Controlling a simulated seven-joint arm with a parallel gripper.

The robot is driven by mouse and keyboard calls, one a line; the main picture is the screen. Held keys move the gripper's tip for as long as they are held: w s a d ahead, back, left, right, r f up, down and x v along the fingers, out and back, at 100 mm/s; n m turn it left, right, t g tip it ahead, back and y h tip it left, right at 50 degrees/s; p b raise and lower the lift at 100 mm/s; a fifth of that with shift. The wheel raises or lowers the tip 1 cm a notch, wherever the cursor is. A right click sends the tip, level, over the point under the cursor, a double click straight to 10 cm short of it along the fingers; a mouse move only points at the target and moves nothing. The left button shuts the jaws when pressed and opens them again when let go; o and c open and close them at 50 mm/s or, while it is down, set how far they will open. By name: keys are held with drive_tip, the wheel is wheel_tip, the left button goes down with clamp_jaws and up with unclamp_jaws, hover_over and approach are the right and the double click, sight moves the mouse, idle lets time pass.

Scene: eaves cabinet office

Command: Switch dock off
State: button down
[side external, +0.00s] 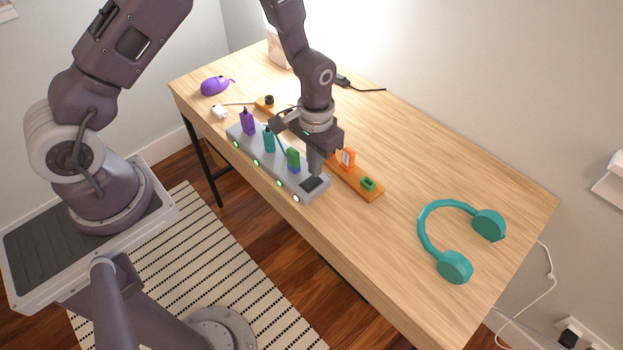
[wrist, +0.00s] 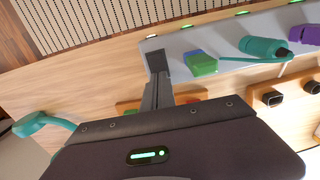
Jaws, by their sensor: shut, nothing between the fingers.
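The dock is a long grey bar (side external: 268,165) along the desk's front edge, with a row of green lights on its front face. It holds a purple plug (side external: 248,121), a teal plug (side external: 268,141) and a green-and-blue plug (side external: 293,158). A dark square switch (side external: 312,184) sits at its right end. In the wrist view the switch (wrist: 156,61) is at the dock's (wrist: 178,66) left end. My gripper (side external: 315,172) is shut and empty, pointing down with its tips at or just above the switch; contact is unclear. The shut fingers show in the wrist view too.
An orange strip (side external: 361,189) with orange and green pieces lies behind the dock, close to my gripper. Teal headphones (side external: 455,240) lie on the right. The desk between strip and headphones is clear.

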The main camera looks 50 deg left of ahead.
drive_tip(key=shift+f, duration=0.9)
idle(0.8)
drive_tip(key=shift+r, duration=3.55)
wheel_tip(320, 180, up, 10)
drive_tip(key=t, duration=0.1)
hover_over(308, 180)
drive_tip(key=s+a+r+t, duration=0.1)
drive_tip(key=s+r+t, duration=0.1)
drive_tip(key=s+r, duration=0.7)
drive_tip(key=s+r+t, duration=0.1)
drive_tip(key=s+r, duration=0.2)
drive_tip(key=s, duration=0.2)
drive_tip(key=s+a+r+t, duration=0.1)
drive_tip(key=s+r, duration=0.2)
drive_tip(key=s, duration=0.3)
drive_tip(key=shift+r+t, duration=0.3)
drive_tip(key=shift+r, duration=0.1)
